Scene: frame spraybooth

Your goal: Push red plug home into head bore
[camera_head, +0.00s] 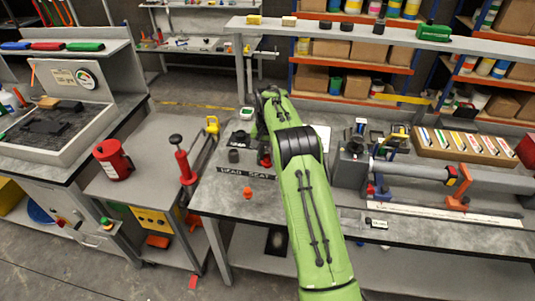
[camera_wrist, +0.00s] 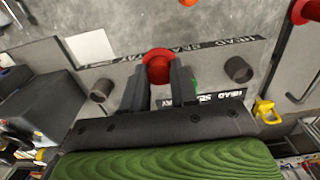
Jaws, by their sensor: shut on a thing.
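My gripper (camera_wrist: 158,84) is shut on a red plug (camera_wrist: 157,66), whose round red end shows between the two dark fingers in the wrist view. The red plug also shows in the head view (camera_head: 265,159), low over the bench beside my green arm, which hides most of the gripper. Strips lettered HEAD SEAT (camera_head: 246,173) lie on the bench close by. A bore under the plug is hidden by the plug and fingers, so I cannot tell whether the plug is in it or above it.
Dark short cylinders stand to either side of my fingers, one left (camera_wrist: 103,89) and one right (camera_wrist: 238,69). A small orange piece (camera_head: 247,192) stands near the bench's front. A grey frame tube (camera_head: 415,174) lies clamped at right. The front left bench top is mostly clear.

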